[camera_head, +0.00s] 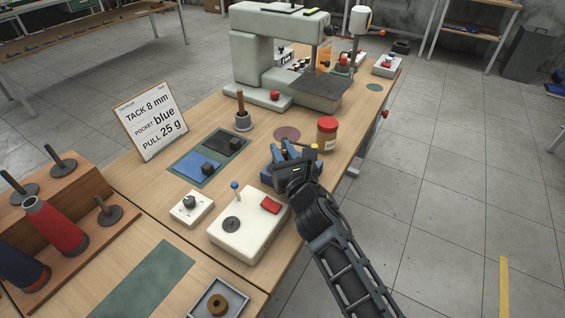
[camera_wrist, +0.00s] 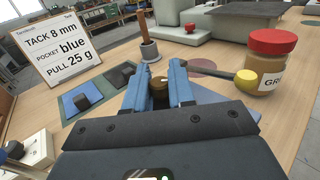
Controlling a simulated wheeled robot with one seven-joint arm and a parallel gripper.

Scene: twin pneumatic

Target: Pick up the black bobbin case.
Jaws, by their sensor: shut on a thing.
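My gripper (camera_head: 284,152) is over the wooden table, beside the red-lidded jar. In the wrist view its two blue fingers (camera_wrist: 158,88) are closed around a small, dark, round piece, which I take to be the black bobbin case (camera_wrist: 159,95). It has a brownish tint and sits between the fingertips. The fingers hide its sides, and I cannot tell whether it touches the table. In the head view the gripper largely hides it.
The jar (camera_head: 327,135) stands close on the right, with a yellow knob (camera_wrist: 247,81) near it. A wooden-handled tool (camera_head: 241,115) stands behind. The blue pad (camera_head: 190,170), white box (camera_head: 245,235) and sewing machine (camera_head: 262,60) surround this area.

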